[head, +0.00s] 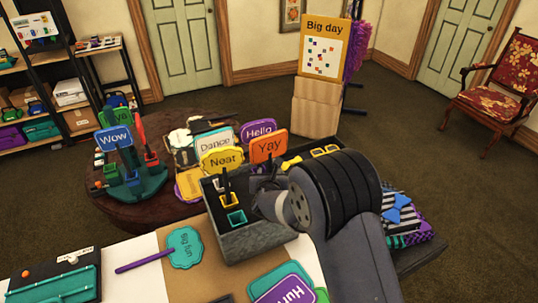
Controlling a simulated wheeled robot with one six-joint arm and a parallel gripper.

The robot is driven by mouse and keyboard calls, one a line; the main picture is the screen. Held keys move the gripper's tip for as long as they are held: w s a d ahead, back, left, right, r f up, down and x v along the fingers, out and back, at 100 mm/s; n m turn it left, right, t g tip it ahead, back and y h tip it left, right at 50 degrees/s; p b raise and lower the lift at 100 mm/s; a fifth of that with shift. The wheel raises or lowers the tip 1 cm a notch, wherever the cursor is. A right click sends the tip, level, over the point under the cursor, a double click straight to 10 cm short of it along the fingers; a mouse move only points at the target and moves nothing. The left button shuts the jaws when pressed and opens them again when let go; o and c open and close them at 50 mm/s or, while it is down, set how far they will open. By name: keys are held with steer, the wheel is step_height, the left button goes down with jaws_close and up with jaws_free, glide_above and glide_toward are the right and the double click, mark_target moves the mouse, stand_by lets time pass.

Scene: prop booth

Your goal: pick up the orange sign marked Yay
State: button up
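The orange sign marked Yay (268,146) stands upright, its face toward me, at the back right of a grey box (257,240) with coloured sockets. My gripper (262,182) is just below the sign's face, around where its stick would be. My own arm and wrist cover much of this spot. The fingers are small and dark here, so I cannot tell whether they are open, shut or touching the stick. The sign's stick and its socket are hidden.
A yellow Neat sign (222,160) stands close left of the Yay sign. Hello (259,131) and Dance (215,143) signs are behind. A teal Big fun sign (184,247) lies flat in front. Folded items with a blue bow (400,208) are at the right.

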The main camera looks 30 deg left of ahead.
steer(key=shift+c, duration=0.3)
jaws_close()
